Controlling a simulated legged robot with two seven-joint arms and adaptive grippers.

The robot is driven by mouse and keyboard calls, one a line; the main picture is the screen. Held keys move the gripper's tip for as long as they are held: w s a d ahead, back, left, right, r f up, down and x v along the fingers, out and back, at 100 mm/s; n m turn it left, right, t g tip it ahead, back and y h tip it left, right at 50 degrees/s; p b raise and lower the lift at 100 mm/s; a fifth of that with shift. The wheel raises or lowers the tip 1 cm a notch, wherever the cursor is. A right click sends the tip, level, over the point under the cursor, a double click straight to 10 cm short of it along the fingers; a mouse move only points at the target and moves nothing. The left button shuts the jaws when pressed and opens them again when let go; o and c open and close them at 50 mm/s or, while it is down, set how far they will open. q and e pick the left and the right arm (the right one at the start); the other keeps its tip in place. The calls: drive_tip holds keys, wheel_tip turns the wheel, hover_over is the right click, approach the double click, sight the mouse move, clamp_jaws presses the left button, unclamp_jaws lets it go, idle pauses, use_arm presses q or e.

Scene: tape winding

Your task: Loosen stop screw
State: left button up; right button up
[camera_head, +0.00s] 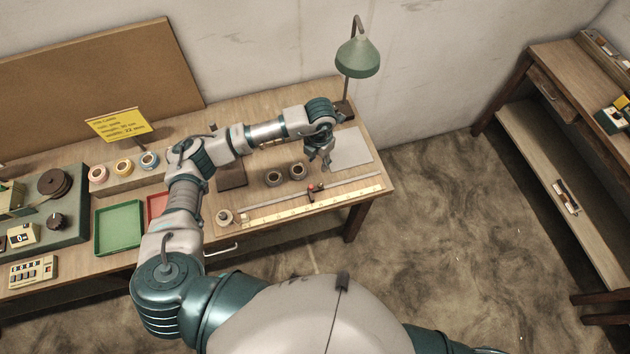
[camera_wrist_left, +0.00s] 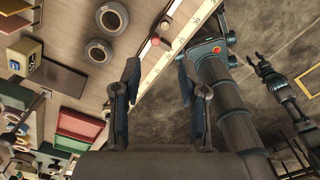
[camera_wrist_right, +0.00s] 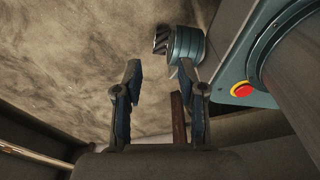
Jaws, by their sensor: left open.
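The stop screw, a small red knob (camera_head: 310,186), sits on a stop on the thin metal rod (camera_head: 350,182) along the table's front right. It also shows as a red knob in the left wrist view (camera_wrist_left: 155,41), ahead of the fingertips. My left gripper (camera_head: 328,162) is above the table, a little behind and right of the knob in the head view. Its fingers are apart and empty in the left wrist view (camera_wrist_left: 158,75). My right gripper (camera_wrist_right: 161,82) is open and empty over the floor; the head view does not show it.
A yellow ruler strip (camera_head: 318,203) lies in front of the rod. A grey sheet (camera_head: 350,149) and a green lamp (camera_head: 358,58) are at the right. Green (camera_head: 118,228) and red (camera_head: 157,205) trays lie left.

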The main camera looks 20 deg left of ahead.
use_arm(q)
drive_tip(key=p, duration=0.1)
hover_over(319, 185)
drive_tip(key=d, duration=0.1)
wheel_tip(319, 185, down, 10)
drive_tip(key=shift+d+r, duration=0.1)
drive_tip(key=shift+d, duration=0.05)
drive_tip(key=f, duration=0.1)
drive_tip(key=a+f, duration=0.1)
drive_tip(key=f, duration=0.1)
drive_tip(key=shift+a+p, duration=0.15)
drive_tip(key=shift+p, duration=0.15)
drive_tip(key=shift+w+a+f, duration=0.1)
drive_tip(key=shift+a+f, duration=0.25)
drive_tip(key=shift+f, duration=0.55)
drive_tip(key=shift+d, duration=0.95)
clamp_jaws()
drive_tip(key=shift+a, duration=0.6)
use_arm(e)
drive_tip(key=shift+d+r, duration=0.55)
drive_tip(key=shift+r, duration=0.25)
